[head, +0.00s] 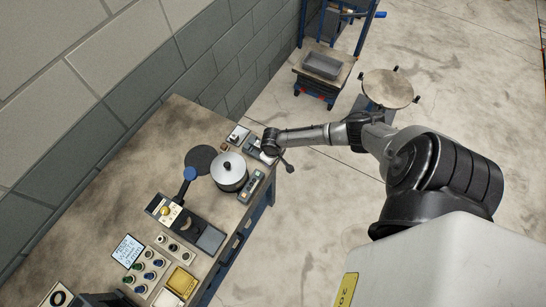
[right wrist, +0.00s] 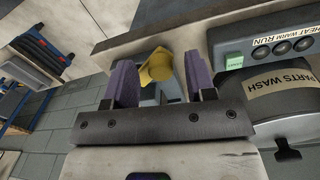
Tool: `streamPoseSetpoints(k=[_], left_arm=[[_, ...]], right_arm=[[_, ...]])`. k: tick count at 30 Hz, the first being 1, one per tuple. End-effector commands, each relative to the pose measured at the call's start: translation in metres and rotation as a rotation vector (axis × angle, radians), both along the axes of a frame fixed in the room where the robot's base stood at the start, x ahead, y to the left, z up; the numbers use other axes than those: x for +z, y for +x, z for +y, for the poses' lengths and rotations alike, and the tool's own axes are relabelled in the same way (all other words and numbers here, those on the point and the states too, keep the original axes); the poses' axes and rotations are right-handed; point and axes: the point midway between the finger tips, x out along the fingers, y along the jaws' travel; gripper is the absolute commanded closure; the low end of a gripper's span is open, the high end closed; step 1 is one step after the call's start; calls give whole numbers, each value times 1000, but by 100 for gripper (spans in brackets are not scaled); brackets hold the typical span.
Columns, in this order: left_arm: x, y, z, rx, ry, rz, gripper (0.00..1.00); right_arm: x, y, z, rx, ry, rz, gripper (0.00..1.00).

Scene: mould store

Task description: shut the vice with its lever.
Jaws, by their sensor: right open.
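My right gripper (head: 267,150) is over the far right end of the bench, pointing down. In the right wrist view its two purple-padded fingers (right wrist: 158,82) stand apart. A yellow handle-like piece (right wrist: 156,66) shows between them, with clear gaps on both sides; I cannot tell how far below the fingertips it lies. It may be the vice's lever. The vice's body is mostly hidden by my wrist and fingers, and its jaws cannot be made out. In the head view a dark rod with a round end (head: 289,168) juts past the bench edge beside my gripper. My left gripper is not in view.
A lidded parts-wash pot (head: 229,177) and a small panel with a green button (right wrist: 234,61) stand close beside the gripper. A round stool (head: 388,88) stands beyond; open floor lies right.

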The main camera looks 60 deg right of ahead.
Motion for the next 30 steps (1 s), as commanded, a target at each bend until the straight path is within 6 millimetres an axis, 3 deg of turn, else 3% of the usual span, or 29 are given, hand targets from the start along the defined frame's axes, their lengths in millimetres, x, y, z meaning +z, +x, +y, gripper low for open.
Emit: streamPoseSetpoints(k=[5,21,30], left_arm=[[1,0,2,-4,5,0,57],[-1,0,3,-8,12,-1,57],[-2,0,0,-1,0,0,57]], right_arm=[[15,1,0,1,0,-2,49],[111,1,3,2,-2,-1,49],[135,1,5,0,-1,0,49]])
